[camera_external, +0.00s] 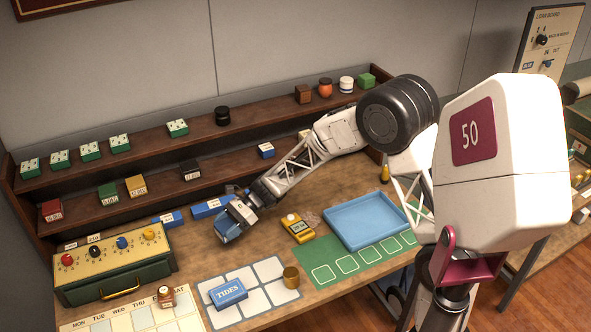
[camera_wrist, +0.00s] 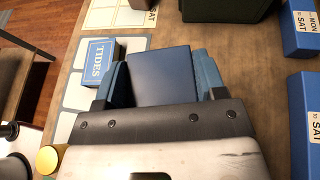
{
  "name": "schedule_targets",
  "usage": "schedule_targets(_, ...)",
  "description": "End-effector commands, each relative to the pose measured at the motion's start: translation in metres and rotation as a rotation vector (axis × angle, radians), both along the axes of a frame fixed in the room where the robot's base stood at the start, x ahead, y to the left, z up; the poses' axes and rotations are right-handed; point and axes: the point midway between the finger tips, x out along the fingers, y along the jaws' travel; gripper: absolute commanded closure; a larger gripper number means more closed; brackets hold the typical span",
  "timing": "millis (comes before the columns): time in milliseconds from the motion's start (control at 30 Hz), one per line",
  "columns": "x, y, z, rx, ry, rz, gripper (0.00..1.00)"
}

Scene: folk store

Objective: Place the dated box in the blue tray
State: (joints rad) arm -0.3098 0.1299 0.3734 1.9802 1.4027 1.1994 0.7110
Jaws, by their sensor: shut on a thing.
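My gripper (camera_external: 238,222) is shut on a dark blue box (camera_wrist: 162,76). In the wrist view the box sits between the two blue fingertips, and no label shows on its visible face. In the external view my gripper is above the wooden table, left of the yellow device. The empty blue tray (camera_external: 368,220) lies on the right of the table, apart from my gripper. Two other blue boxes with white date labels lie beside my gripper in the wrist view, one at upper right (camera_wrist: 299,40) and one at right (camera_wrist: 298,130).
A yellow device (camera_external: 298,228) lies between my gripper and the tray. A green control box (camera_external: 118,278) stands at left. Shelves (camera_external: 150,137) with small boxes line the back.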

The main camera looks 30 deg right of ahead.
Motion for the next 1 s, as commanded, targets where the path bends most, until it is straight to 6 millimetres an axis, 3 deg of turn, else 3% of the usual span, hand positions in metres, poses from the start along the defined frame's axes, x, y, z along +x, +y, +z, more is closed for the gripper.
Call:
schedule_targets(267, 0.0, -0.037, 0.001, 0.001, 0.0, -0.056, 0.61)
schedule_targets(633, -0.01, -0.12, -0.001, 0.004, 0.0, -0.189, 0.61)
schedule_targets(1000, -0.032, -0.198, -0.004, 0.006, 0.0, -0.326, 0.61)
